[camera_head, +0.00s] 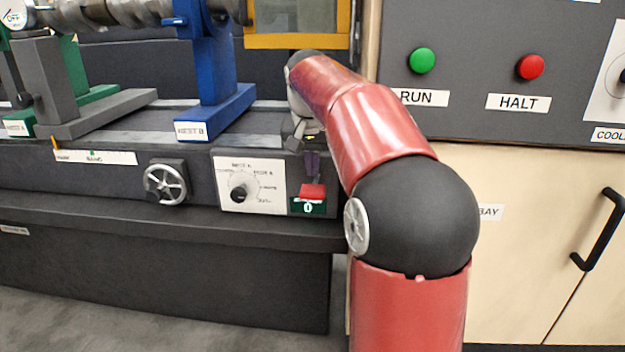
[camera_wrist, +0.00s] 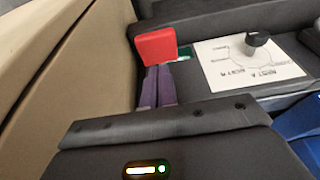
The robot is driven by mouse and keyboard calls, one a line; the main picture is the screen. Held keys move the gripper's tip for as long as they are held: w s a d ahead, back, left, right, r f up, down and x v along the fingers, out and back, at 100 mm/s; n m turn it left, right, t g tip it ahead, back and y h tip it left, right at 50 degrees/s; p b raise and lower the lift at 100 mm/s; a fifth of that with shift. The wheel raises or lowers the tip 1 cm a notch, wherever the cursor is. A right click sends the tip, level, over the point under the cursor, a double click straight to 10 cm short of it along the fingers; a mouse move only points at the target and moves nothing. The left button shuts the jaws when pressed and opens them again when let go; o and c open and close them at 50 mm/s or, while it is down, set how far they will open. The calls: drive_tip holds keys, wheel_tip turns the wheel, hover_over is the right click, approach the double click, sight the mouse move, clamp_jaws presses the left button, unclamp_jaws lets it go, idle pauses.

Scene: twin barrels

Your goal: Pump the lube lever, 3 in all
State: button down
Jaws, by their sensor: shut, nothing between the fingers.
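The lube lever, a red block (camera_head: 312,191), sits at the right end of the dark machine front. A small green plate (camera_head: 309,208) below it shows what looks like a 0. My gripper (camera_head: 312,176) points down just above the lever, its purple fingers together and empty. In the wrist view the red lever (camera_wrist: 156,45) lies right at the tips of my shut gripper (camera_wrist: 155,70). I cannot tell whether the fingertips touch it. The lever's mount is partly hidden by the fingers.
A white dial plate (camera_head: 250,185) with a black knob and a handwheel (camera_head: 166,184) are left of the lever. A blue stand (camera_head: 208,90) rises behind. A cabinet (camera_head: 530,230) with green RUN (camera_head: 422,60) and red HALT (camera_head: 530,67) buttons stands right.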

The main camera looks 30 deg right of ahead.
sight(312, 192)
drive_tip(key=shift+f, duration=1.5)
drive_tip(key=shift+s+a+f+t+b, duration=0.15)
drive_tip(key=shift+f+b, duration=0.15)
drive_tip(key=shift+b, duration=0.35)
drive_tip(key=shift+f+t+b, duration=0.15)
drive_tip(key=shift+f+b, duration=0.15)
drive_tip(key=shift+b, duration=0.3)
drive_tip(key=f+b, duration=0.1)
drive_tip(key=b, duration=0.2)
drive_tip(key=f+t+h+b, duration=0.1)
drive_tip(key=b, duration=0.2)
drive_tip(key=f+t+h+b, duration=0.1)
drive_tip(key=b, duration=0.2)
drive_tip(key=shift+s+a+f, duration=0.25)
drive_tip(key=shift+s+f, duration=0.05)
drive_tip(key=shift+s, duration=0.1)
drive_tip(key=t+b, duration=0.1)
drive_tip(key=b, duration=0.2)
drive_tip(key=shift+s+f+t+h, duration=0.1)
drive_tip(key=shift+f+t+h, duration=0.2)
drive_tip(key=shift+f+h, duration=0.1)
drive_tip(key=r+p, duration=0.2)
drive_tip(key=r, duration=0.1)
drive_tip(key=s+r+p, duration=0.1)
drive_tip(key=shift+a+r+p, duration=0.2)
drive_tip(key=shift+a+p, duration=0.1)
drive_tip(key=shift+a, duration=0.05)
drive_tip(key=p+v, duration=0.1)
drive_tip(key=v, duration=0.9)
